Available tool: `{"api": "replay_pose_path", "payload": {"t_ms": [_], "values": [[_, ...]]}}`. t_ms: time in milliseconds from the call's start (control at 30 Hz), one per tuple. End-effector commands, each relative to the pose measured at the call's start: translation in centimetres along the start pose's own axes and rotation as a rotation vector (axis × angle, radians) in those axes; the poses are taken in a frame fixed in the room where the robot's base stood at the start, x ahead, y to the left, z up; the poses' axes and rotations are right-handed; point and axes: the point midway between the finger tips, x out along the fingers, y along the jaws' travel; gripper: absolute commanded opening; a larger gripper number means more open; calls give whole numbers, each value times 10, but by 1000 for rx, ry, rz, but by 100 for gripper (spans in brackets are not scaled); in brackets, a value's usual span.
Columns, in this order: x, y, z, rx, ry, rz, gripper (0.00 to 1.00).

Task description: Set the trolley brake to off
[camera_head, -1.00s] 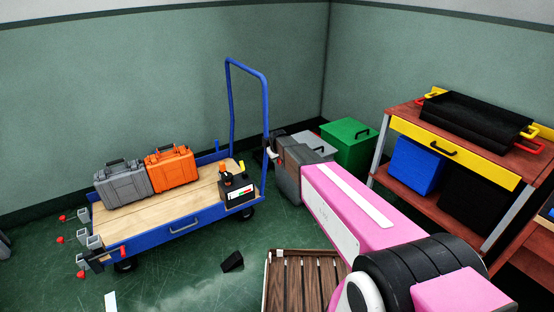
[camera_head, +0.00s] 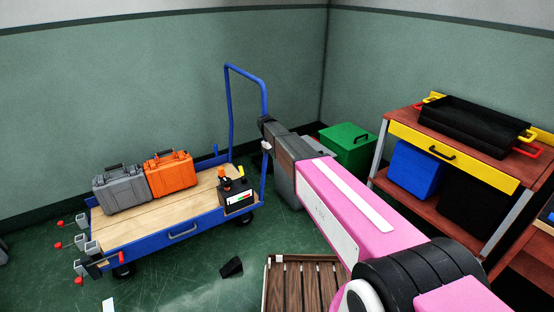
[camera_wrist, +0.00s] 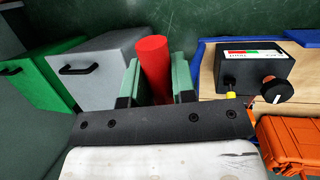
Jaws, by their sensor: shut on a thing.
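The blue trolley (camera_head: 150,245) with a wooden deck stands at left in the head view. On its right end sits a black control box (camera_head: 237,201) with an orange-and-black knob (camera_head: 224,174) and a yellow-tipped lever (camera_head: 241,171). In the wrist view the box (camera_wrist: 255,66) is at the upper right, with a red and green label, the yellow tip (camera_wrist: 231,95) and the knob (camera_wrist: 277,89). My gripper (camera_wrist: 157,80) is shut on a red cylinder (camera_wrist: 153,55), apart from the box. In the head view my gripper is by the blue push handle (camera_head: 264,95); its fingertips are hidden.
A grey case (camera_head: 121,190) and an orange case (camera_head: 170,174) lie on the deck. Green (camera_head: 349,146) and grey bins stand behind my arm. A workbench (camera_head: 400,180) is at right. A slatted wooden crate (camera_head: 268,285) and a small black block (camera_head: 231,267) are on the floor.

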Motion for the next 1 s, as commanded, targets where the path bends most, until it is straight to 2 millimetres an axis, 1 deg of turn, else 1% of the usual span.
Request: {"api": "replay_pose_path", "payload": {"t_ms": [33,300,800,833,867,900,1000], "values": [[-2,1,-2,-5,-24,0,0],[-9,2,0,-21,-107,3,0],[-10,2,0,-24,-122,3,0],[-10,2,0,-24,-122,3,34],[-10,2,0,-24,-122,3,44],[-10,2,0,-24,-122,3,51],[-10,2,0,-24,-122,3,51]]}}
